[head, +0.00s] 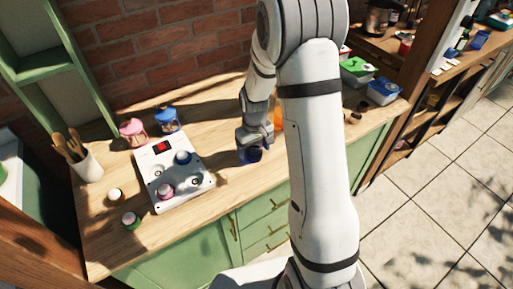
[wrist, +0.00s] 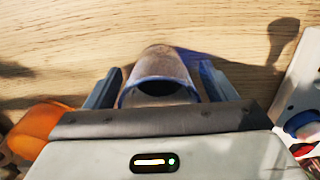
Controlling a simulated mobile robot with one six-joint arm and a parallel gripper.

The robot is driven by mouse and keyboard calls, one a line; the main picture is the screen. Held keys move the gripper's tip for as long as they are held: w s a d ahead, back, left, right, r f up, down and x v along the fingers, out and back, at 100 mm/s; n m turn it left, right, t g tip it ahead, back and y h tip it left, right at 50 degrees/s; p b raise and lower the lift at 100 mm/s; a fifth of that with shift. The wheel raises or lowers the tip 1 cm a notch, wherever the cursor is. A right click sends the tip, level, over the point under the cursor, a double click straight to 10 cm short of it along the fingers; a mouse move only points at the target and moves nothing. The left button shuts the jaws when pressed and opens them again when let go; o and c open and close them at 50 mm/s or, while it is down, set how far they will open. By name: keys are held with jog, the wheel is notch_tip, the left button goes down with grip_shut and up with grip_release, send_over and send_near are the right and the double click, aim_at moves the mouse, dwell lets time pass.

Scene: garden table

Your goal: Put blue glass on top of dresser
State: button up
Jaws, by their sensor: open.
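The blue glass (head: 250,155) stands on the wooden top of a green cabinet with drawers (head: 225,205), right of the white panel. In the wrist view the blue-rimmed glass (wrist: 160,75) sits between the two fingers, with a visible gap on both sides. My gripper (wrist: 160,88) is open around it. In the head view my gripper (head: 254,143) is low over the glass and hides part of it. I cannot tell which piece of furniture is the dresser.
A white panel (head: 174,172) with knobs lies left of the glass. Pink (head: 133,132) and blue (head: 167,120) jars stand behind it. A utensil holder (head: 86,166) is at far left. An orange object (head: 278,118) is close to my gripper. Boxes (head: 383,91) are at right.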

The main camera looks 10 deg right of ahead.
notch_tip(320, 180, up, 12)
jog(key=s+r+m+t, duration=0.1)
jog(key=s+r, duration=0.2)
jog(key=s, duration=0.4)
jog(key=s+r+m+t, duration=0.1)
jog(key=s+r, duration=0.2)
jog(key=s, duration=0.4)
jog(key=s+d+r+m+t, duration=0.1)
jog(key=s+r, duration=0.3)
jog(key=s, duration=0.3)
jog(key=shift+s+m+b, duration=0.25)
jog(key=shift+m+b, duration=0.05)
jog(key=shift+b, duration=0.05)
dwell(0.9)
jog(key=shift+c, duration=0.2)
